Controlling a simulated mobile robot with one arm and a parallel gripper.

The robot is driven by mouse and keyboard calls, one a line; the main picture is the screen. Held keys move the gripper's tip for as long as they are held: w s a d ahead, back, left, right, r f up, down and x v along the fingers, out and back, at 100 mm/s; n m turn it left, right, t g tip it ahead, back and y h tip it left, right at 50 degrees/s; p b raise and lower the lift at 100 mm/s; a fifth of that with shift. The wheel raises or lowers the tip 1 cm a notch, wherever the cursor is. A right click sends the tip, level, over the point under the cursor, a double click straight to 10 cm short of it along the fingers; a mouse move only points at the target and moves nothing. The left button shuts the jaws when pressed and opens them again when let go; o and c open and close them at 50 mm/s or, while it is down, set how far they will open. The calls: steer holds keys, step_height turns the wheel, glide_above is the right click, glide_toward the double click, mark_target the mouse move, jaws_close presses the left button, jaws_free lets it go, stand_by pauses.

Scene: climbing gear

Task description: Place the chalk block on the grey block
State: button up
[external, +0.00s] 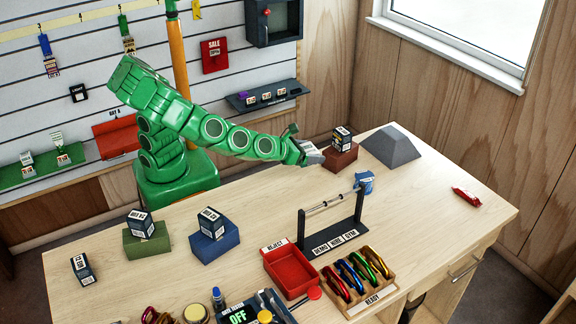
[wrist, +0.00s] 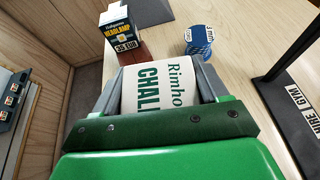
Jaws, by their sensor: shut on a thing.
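My gripper (external: 312,156) is shut on the chalk block, a white block with green lettering. In the wrist view the chalk block (wrist: 158,88) sits between the two grey fingers of the gripper (wrist: 160,92). In the external view my gripper is above the table's back edge, just left of the red-brown block. The grey block (external: 391,147), with sloping sides, stands at the table's back right, and its top looks bare. A dark grey part of it (wrist: 152,10) shows at the wrist view's top edge.
A headlamp box (external: 341,138) stands on the red-brown block (external: 340,157), between my gripper and the grey block.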

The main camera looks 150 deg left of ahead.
steer(key=a+r+n+g, duration=0.2)
steer(key=a+r+g, duration=0.15)
steer(key=a, duration=1.15)
steer(key=s+a+r+n+g+h, duration=0.1)
steer(key=s+a+r+n, duration=0.15)
steer(key=s+a, duration=0.35)
steer(key=s+a+r+n+g, duration=0.1)
steer(key=s+a+r+g, duration=0.2)
steer(key=a, duration=0.5)
steer(key=t, duration=0.1)
glide_above(395, 130)
steer(key=d, duration=0.1)
steer(key=f, duration=0.8)
steer(key=shift+s+d+f, duration=0.1)
steer(key=shift+s+f, duration=0.15)
steer(key=shift+s, duration=0.15)
steer(key=shift+w+a+f, duration=0.35)
steer(key=shift+a+f, duration=0.2)
steer(key=shift+f, duration=0.15)
steer(key=shift+f+n, duration=0.25)
steer(key=shift+f, duration=1.4)
steer(key=shift+f, duration=0.1)
steer(key=o, duration=1.1)
steer(key=shift+c, duration=0.2)
